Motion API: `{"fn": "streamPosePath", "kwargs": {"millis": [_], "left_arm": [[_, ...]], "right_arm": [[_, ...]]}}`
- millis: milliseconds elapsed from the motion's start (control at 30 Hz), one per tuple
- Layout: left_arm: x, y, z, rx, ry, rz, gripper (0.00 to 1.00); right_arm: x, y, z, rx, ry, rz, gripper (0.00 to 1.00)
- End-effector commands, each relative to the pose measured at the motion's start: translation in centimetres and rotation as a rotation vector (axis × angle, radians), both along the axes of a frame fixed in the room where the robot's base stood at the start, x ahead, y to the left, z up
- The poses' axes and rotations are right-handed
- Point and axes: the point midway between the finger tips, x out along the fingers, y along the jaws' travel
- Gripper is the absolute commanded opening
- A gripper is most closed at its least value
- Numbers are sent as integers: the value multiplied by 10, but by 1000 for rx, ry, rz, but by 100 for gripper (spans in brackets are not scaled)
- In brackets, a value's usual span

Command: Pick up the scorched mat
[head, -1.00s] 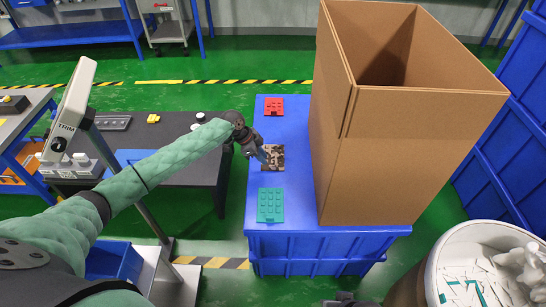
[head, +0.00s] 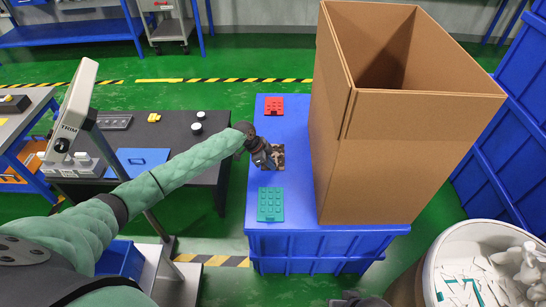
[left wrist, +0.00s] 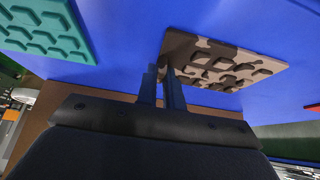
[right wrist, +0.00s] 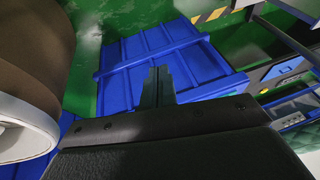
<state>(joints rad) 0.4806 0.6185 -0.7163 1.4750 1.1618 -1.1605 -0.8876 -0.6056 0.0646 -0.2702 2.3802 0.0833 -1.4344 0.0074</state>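The scorched mat (head: 279,153), brown-grey with dark patches and raised studs, lies on the blue crate top between a red and a teal mat. It also shows in the left wrist view (left wrist: 225,65). My left gripper (head: 267,163) is at the mat's left side and covers part of it. In the left wrist view its two fingertips (left wrist: 165,72) are close together with a narrow gap, right at the mat's near corner. I cannot tell whether they pinch the edge. My right gripper (right wrist: 157,72) is away from the mat, its fingers together and empty.
The red mat (head: 273,106) is behind and the teal mat (head: 271,204) in front, on the blue crate (head: 325,240). A tall open cardboard box (head: 375,150) stands close on the right. A white-rimmed drum (head: 432,270) with scraps is front right.

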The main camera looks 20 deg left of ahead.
Motion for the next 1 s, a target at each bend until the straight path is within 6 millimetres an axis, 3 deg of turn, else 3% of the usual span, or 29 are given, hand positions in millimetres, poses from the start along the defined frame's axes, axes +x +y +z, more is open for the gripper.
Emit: {"fn": "streamPosePath", "kwargs": {"millis": [333, 700, 1000], "left_arm": [[1, 1, 8, 0, -2, 1, 0], [1, 1, 71, -1, -4, 0, 0], [0, 0, 99, 0, -1, 0, 0]], "right_arm": [[1, 1, -2, 2, -2, -1, 0], [6, 13, -17, 30, -29, 5, 0], [7, 20, -20, 45, -45, 11, 0]]}}
